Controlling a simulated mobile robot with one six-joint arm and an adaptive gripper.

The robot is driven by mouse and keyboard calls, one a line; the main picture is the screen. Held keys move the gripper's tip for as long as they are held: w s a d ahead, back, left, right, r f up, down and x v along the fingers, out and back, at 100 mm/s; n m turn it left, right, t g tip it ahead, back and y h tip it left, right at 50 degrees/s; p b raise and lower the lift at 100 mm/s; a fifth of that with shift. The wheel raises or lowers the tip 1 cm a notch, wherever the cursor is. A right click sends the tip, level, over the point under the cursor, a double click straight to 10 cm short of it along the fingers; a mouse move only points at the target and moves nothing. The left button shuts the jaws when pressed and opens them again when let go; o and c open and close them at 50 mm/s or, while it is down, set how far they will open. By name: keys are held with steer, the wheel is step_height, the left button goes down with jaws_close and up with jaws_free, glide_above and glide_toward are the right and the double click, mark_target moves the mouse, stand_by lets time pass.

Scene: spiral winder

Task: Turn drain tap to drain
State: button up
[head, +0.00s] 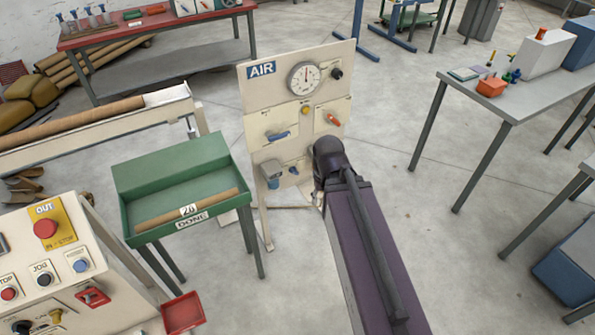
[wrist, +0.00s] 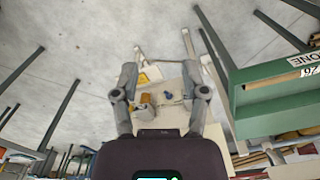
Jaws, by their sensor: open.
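The cream AIR panel (head: 256,103) stands upright at the centre of the head view. A small blue tap (head: 293,170) sits low on it, beside a grey-blue cup (head: 270,175). No readable label tells whether this is the drain tap. My gripper (wrist: 160,75) is open and empty, apart from the tap. In the head view my arm hides the fingers.
The panel also carries a gauge (head: 304,77), a blue lever (head: 278,136) and an orange lever (head: 333,120). A green DONE tray (head: 180,188) holding a tube stands close left. A grey table (head: 495,101) stands right; open floor lies between.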

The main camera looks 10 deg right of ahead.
steer(key=shift+o, duration=0.2)
steer(key=shift+a, duration=0.25)
steer(key=o, duration=0.6)
steer(key=shift+a+f, duration=0.15)
steer(key=shift+c, duration=0.2)
steer(key=w+a+f+n+t+y+b, duration=0.1)
steer(key=w+a+f+t+y+b, duration=0.25)
steer(key=w+f+b, duration=0.85)
steer(key=w+a+f+t+y+b, duration=0.35)
steer(key=w+f+b, duration=0.4)
steer(key=b, duration=0.95)
steer(key=w+d+f+m+t+b, duration=0.2)
steer(key=w+d+f+t+b, duration=0.1)
steer(key=b, duration=0.6)
steer(key=w+d+f+m+t+b, duration=0.2)
steer(key=w+d+f+t+b, duration=0.1)
steer(key=f+b, duration=0.5)
steer(key=w+d+f+m+t+h+b, duration=0.1)
steer(key=w+d+f+t+b, duration=0.3)
steer(key=b, duration=0.5)
step_height(320, 180, down, 2)
steer(key=w+d+m, duration=0.1)
steer(key=w, duration=0.2)
steer(key=shift+f+b, duration=0.2)
steer(key=shift+b, duration=0.15)
steer(key=shift+a, duration=0.1)
